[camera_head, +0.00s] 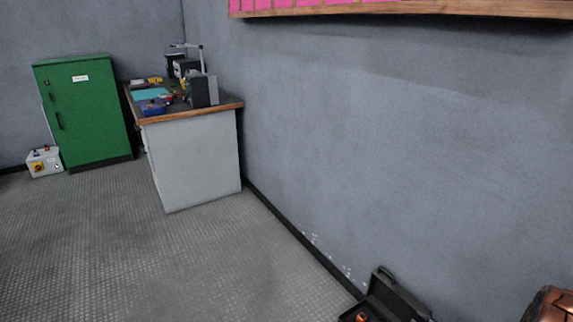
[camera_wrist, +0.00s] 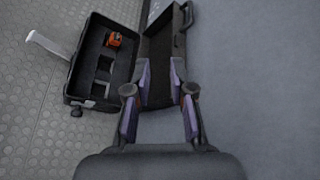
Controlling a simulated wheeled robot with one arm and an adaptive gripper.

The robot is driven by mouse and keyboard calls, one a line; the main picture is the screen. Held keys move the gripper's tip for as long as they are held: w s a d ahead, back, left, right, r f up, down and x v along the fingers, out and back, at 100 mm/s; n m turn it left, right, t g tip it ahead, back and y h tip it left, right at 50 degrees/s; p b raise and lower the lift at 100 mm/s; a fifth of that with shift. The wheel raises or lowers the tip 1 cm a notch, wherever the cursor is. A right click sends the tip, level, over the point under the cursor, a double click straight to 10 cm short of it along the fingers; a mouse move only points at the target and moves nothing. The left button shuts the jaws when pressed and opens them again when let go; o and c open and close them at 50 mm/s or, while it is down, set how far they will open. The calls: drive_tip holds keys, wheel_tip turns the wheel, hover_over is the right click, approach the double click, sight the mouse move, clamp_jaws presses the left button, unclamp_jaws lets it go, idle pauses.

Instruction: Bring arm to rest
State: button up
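My gripper (camera_wrist: 160,75) shows in the wrist view, its two fingers spread wide apart with nothing between them. It is above an open black case on the floor, with the fingertips over the case's raised lid (camera_wrist: 160,50) in the picture. The gap between the fingers and the lid cannot be judged. In the head view my gripper does not show; a copper-coloured rounded part, which may be part of my arm, is cut off at the lower right corner.
The open case (camera_head: 390,300) lies by the wall at the bottom of the head view. An orange-and-black item (camera_wrist: 113,40) sits in its tray (camera_wrist: 75,85). A workbench (camera_head: 195,165), green cabinet (camera_head: 85,110) and grey box (camera_head: 44,162) stand further off. The floor between is clear.

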drive_tip(key=w+d+r+n+g+h+p, duration=0.1)
drive_tip(key=d+r+n+g+h+p, duration=0.15)
drive_tip(key=r, duration=0.55)
drive_tip(key=w+d+r+n+g+h+p, duration=0.1)
drive_tip(key=r+n+g+h+p, duration=0.1)
drive_tip(key=r+n+p, duration=0.35)
drive_tip(key=s+a+r+n+g+h+p, duration=0.1)
drive_tip(key=s+a+r+n+g+p, duration=0.15)
drive_tip(key=r, duration=0.85)
drive_tip(key=s+a+r+n+g+h+p, duration=0.1)
drive_tip(key=s+a+r+h+p, duration=0.15)
drive_tip(key=r, duration=0.75)
drive_tip(key=s+a+r+n+g+y+p, duration=0.1)
drive_tip(key=s+a+r+n+p, duration=0.3)
drive_tip(key=s+a+r, duration=0.4)
drive_tip(key=s+a+r+n+g+y+p, duration=0.1)
drive_tip(key=s+a+r+n+g+p, duration=0.2)
drive_tip(key=s+a+r, duration=0.5)
drive_tip(key=s+a+r+n+g+y+p, duration=0.2)
drive_tip(key=s+a+r+n+p, duration=0.3)
drive_tip(key=s, duration=1.3)
drive_tip(key=a+r, duration=0.4)
drive_tip(key=r, duration=0.1)
drive_tip(key=shift+r, duration=0.2)
